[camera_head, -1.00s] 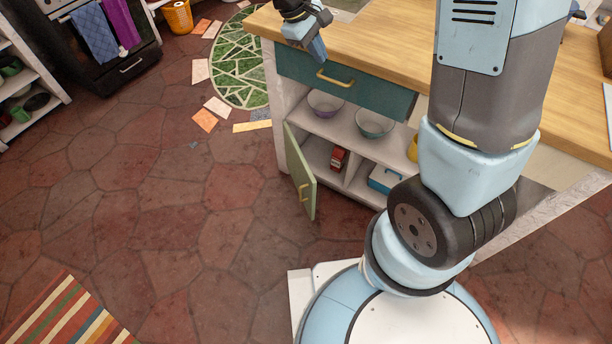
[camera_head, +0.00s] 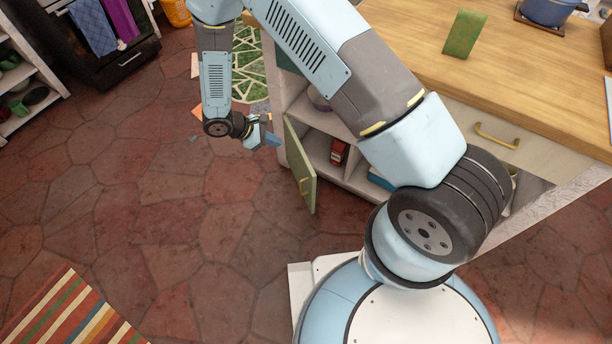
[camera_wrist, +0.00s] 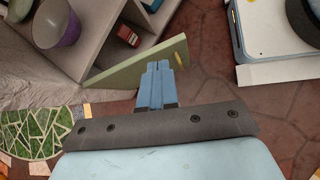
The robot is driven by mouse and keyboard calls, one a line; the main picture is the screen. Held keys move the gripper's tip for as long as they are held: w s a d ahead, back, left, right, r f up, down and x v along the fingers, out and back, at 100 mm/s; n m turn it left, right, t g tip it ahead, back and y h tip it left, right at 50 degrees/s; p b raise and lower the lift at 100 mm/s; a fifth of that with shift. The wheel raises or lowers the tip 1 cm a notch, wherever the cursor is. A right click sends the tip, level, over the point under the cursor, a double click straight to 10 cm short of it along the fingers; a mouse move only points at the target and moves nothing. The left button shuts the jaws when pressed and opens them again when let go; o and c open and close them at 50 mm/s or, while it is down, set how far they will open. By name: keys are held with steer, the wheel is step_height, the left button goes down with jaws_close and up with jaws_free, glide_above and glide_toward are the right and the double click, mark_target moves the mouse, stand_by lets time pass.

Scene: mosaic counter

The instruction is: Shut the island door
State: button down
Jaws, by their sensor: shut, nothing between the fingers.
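The island door (camera_head: 300,168) is a small green panel with a yellow handle (camera_head: 304,187). It stands swung open from the lower left compartment of the island (camera_head: 352,179). My gripper (camera_head: 272,141) is shut and empty, just left of the door's upper part in the head view. In the wrist view my gripper (camera_wrist: 158,72) points at the door (camera_wrist: 130,62), its fingertips overlapping the door's face near the handle (camera_wrist: 179,59). I cannot tell whether they touch it.
A striped rug (camera_head: 72,318) lies at lower left. The stone floor left of the door is clear.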

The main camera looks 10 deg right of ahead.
steer(key=s+a+f+n+t, duration=0.1)
steer(key=s+f+n, duration=0.15)
steer(key=f, duration=0.35)
steer(key=s+a+f+n, duration=0.1)
steer(key=s+f, duration=0.2)
steer(key=f, duration=0.3)
glide_toward(311, 177)
step_height(311, 177, down, 4)
steer(key=d, duration=0.3)
steer(key=shift+w+d+f+h, duration=0.15)
steer(key=shift+w+d+h, duration=0.2)
steer(key=shift+w, duration=0.1)
